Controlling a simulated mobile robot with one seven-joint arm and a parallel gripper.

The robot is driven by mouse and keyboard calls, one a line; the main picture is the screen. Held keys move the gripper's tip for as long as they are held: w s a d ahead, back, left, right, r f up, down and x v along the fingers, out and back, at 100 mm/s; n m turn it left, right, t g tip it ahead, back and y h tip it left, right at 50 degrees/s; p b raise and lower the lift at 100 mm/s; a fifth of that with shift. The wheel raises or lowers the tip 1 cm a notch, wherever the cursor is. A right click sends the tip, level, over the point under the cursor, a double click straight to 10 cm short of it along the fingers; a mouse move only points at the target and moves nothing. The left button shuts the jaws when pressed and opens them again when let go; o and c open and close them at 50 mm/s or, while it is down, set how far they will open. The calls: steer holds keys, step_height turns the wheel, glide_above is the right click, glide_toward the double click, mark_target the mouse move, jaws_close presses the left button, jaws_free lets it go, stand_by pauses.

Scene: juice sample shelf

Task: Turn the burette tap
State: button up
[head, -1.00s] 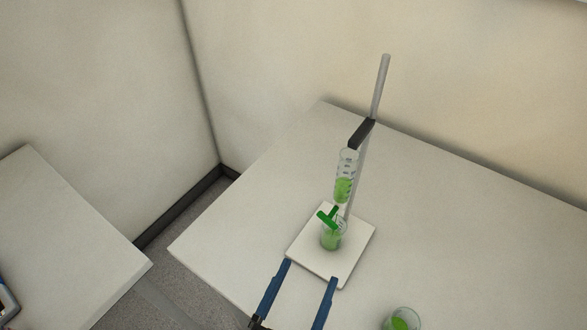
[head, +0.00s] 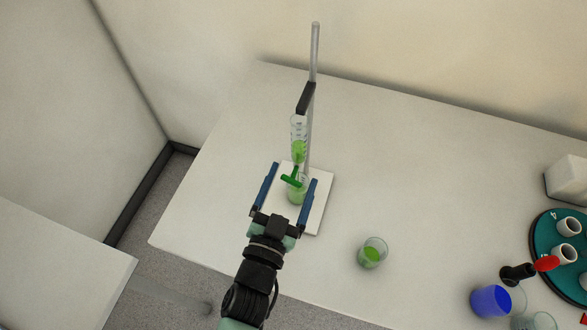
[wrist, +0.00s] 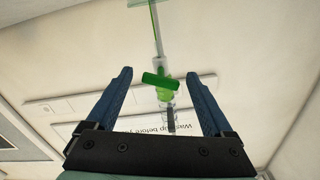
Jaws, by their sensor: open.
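The burette (head: 298,140) is a clear tube with green liquid, held upright by a dark clamp (head: 306,98) on a grey rod (head: 314,60). Its green tap (head: 291,181) sits at the lower end, above a beaker with green liquid (head: 297,194) on the white stand base (head: 318,205). My gripper (head: 294,172) is open, with its blue fingers on either side of the tap in the head view. In the wrist view the green tap (wrist: 160,80) shows between the open fingers (wrist: 159,75), apart from both.
Another beaker with green liquid (head: 372,252) stands right of the stand. At the far right are a blue-filled beaker (head: 491,301), a black and red item (head: 517,274) and a teal round tray (head: 545,240) with white cups. The table between is clear.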

steer(key=shift+x, duration=0.95)
steer(key=c, duration=1.4)
steer(key=shift+o, duration=0.2)
steer(key=n, duration=0.5)
steer(key=o, duration=1.4)
steer(key=shift+c, duration=0.2)
